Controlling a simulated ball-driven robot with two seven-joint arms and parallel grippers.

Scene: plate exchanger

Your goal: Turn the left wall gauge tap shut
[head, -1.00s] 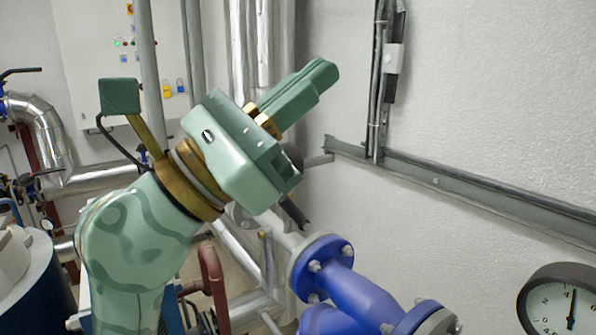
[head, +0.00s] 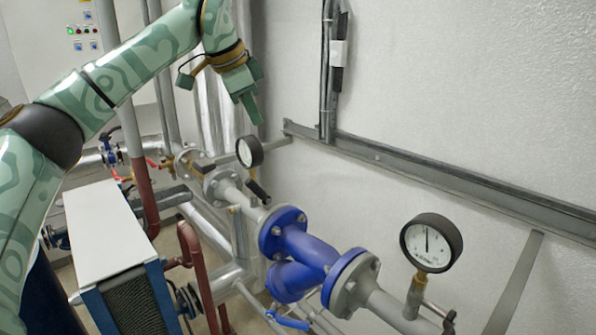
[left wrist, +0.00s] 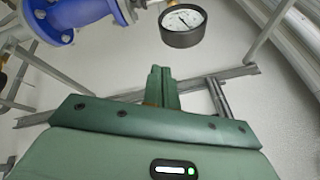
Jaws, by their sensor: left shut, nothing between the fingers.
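The left wall gauge (head: 249,151) is a round white dial in a black case on the pipe beside the wall. Below it is its tap, with a black lever (head: 258,190) that slants down to the right. My left gripper (head: 253,112) is above the gauge, pointing down, shut and empty, apart from gauge and tap. In the left wrist view its closed fingers (left wrist: 162,78) point toward a gauge (left wrist: 183,24), which appears to be the left one. The tap lever cannot be made out there. My right gripper is not in view.
A blue flanged fitting (head: 305,247) sits right of the left gauge on the same pipe. A second gauge (head: 431,243) stands farther right. A grey rail (head: 420,178) runs along the wall. Upright pipes (head: 212,115) stand behind my left gripper. The wall above the rail is mostly clear.

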